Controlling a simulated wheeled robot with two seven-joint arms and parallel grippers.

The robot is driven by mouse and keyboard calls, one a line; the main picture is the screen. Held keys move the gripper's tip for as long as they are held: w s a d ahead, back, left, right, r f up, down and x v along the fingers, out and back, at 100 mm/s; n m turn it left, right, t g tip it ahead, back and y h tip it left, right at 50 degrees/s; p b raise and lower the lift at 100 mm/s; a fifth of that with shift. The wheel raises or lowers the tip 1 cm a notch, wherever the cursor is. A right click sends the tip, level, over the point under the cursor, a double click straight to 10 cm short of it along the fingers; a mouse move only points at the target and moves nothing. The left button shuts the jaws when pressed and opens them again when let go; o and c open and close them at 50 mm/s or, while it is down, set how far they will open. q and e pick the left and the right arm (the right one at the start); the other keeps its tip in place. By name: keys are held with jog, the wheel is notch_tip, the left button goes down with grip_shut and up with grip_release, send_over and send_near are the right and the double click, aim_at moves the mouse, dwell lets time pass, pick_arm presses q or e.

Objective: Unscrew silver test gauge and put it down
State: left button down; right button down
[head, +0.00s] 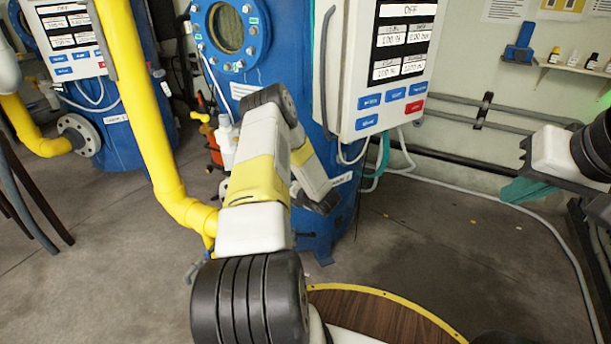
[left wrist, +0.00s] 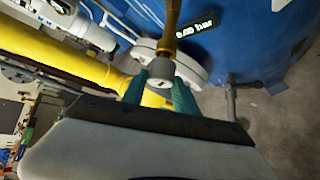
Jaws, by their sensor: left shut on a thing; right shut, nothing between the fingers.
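The silver test gauge (left wrist: 160,70) is a small silver cylinder in the left wrist view, in line with a brass-coloured stem (left wrist: 171,32). I cannot tell whether the threads are still engaged. My left gripper (left wrist: 159,88) is shut on the gauge, with a teal finger on each side of it. In the head view my left arm reaches toward the blue tank (head: 262,75), and its fingers and the gauge are hidden. My right gripper (head: 522,191) is at the right of the head view, its teal fingers shut and empty, away from the tank.
A yellow pipe (head: 150,130) runs down left of my left arm. A control panel (head: 385,65) hangs on the tank's right side. A white flange (left wrist: 188,68) lies behind the gauge. A round wooden top (head: 375,318) with a yellow rim is at the bottom. A bottle shelf (head: 570,68) is on the wall.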

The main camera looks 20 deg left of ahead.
pick_arm(q)
jog(key=shift+s+d, duration=0.1)
jog(key=shift+s, duration=0.2)
dwell(0.4)
jog(key=shift+s+d, duration=0.25)
jog(key=shift+s, duration=0.35)
jog(key=shift+s+d, duration=0.25)
jog(key=shift+s, duration=0.4)
jog(key=shift+s+d, duration=0.2)
jog(key=shift+s, duration=0.4)
jog(key=shift+s+d, duration=0.25)
jog(key=shift+s, duration=0.4)
jog(key=m+t+y, duration=0.2)
jog(key=m+t, duration=0.1)
jog(key=m, duration=0.3)
jog(key=f+m+t+y, duration=0.1)
jog(key=m+t+y, duration=0.2)
jog(key=m, duration=0.3)
jog(key=m+t+y, duration=0.3)
jog(key=m+t, duration=0.2)
jog(key=m, duration=0.1)
jog(key=shift+f, duration=0.2)
